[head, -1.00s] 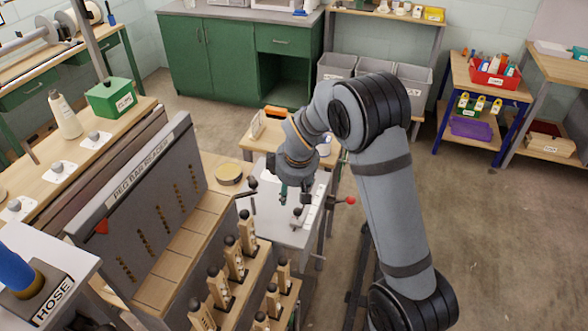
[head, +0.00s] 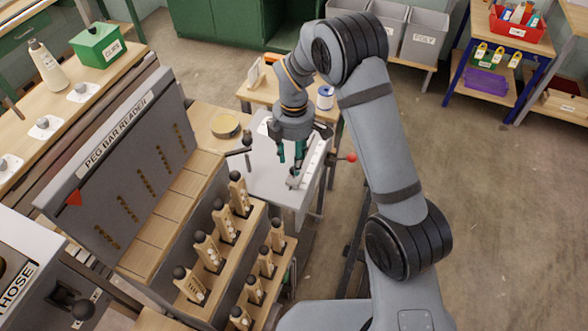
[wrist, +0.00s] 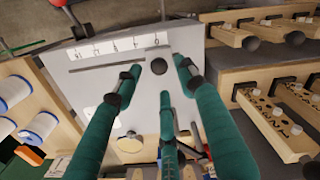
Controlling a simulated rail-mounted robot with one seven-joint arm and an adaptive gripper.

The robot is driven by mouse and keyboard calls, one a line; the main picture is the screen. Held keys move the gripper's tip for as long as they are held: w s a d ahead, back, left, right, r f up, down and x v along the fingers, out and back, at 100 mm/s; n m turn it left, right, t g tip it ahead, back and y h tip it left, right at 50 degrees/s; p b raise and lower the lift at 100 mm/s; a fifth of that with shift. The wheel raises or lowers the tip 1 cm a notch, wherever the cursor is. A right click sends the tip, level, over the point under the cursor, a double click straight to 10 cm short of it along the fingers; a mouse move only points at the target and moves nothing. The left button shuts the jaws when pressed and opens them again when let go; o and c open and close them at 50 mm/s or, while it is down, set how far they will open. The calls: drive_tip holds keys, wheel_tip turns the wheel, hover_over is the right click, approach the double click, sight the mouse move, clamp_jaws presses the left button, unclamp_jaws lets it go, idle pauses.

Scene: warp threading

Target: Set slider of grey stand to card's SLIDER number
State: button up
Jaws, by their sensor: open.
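The grey stand (head: 262,178) is a low table with a pale top and a white scale strip (head: 315,158) along its right side. The slider (head: 293,182) sits near the close end of its slot. My gripper (head: 290,158) is open, pointing down just above the slider. In the wrist view its teal fingers (wrist: 158,72) appear either side of the knob; contact cannot be told. No SLIDER number is readable.
A lever with a red ball (head: 351,158) sticks out right of the stand. A dark handle (head: 247,158) stands at its left. A spool (head: 325,97) stands behind.

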wheel_tip(320, 180, down, 6)
drive_tip(key=shift+f+p, duration=0.1)
drive_tip(key=shift+p, duration=0.2)
drive_tip(key=shift+c, duration=1.4)
clamp_jaws()
drive_tip(key=shift+w+d, duration=0.1)
drive_tip(key=shift+w, duration=0.05)
